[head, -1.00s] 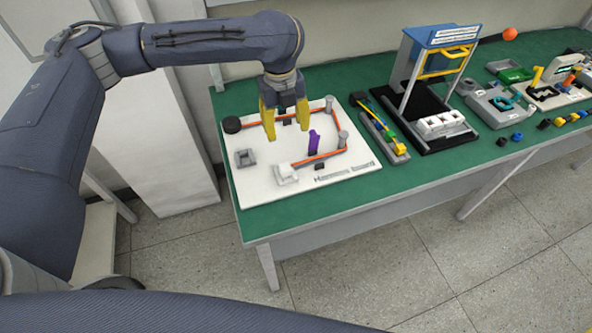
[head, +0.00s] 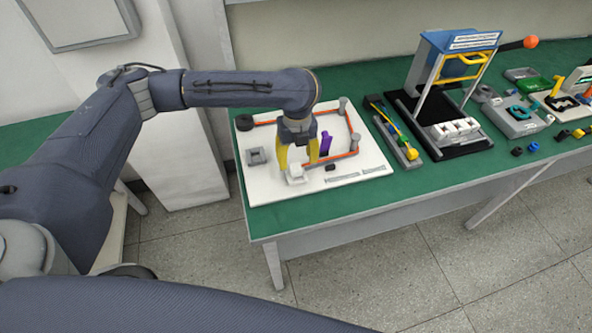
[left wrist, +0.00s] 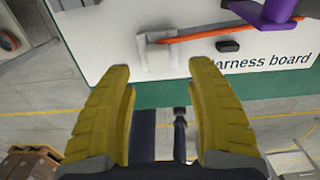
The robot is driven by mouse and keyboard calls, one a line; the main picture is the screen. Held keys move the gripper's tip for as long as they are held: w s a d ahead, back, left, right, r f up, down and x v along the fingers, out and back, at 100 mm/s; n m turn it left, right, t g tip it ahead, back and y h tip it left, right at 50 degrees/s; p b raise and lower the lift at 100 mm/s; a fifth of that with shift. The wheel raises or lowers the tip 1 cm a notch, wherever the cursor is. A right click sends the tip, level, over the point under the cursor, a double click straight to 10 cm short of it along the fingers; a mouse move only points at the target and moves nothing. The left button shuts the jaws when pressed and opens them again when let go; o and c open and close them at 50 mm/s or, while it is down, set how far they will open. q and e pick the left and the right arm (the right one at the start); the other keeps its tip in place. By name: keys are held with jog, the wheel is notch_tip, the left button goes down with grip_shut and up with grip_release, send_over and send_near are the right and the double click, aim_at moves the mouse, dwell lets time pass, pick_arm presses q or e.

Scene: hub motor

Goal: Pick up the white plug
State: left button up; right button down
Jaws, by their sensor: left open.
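The white plug (head: 296,174) sits at the front left of the white harness board (head: 372,166), at the end of the orange cable (head: 322,164). In the left wrist view the plug (left wrist: 157,55) lies just beyond the fingertips, roughly centred between them, with the cable running off to the right. My left gripper (head: 298,161) has yellow fingers spread open, pointing down above the plug. In the left wrist view the gripper (left wrist: 159,72) is open with nothing between its fingers. Whether a finger touches the plug cannot be told. My right gripper does not show.
A purple clip (head: 326,143) stands close to the right of my gripper. A grey square socket (head: 257,156) and a black round piece (head: 244,122) are on the board's left. A tray with coloured tools (head: 395,133) and a blue-topped stand (head: 455,45) are farther right.

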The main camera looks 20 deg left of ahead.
aim_at(296, 167)
pick_arm(q)
jog(key=shift+w+a+f, duration=0.1)
jog(key=shift+f, duration=1.4)
jog(key=shift+w+a+f, duration=0.1)
jog(key=shift+f, duration=1.35)
jog(key=shift+c, duration=0.2)
jog(key=shift+s, duration=0.1)
grip_shut()
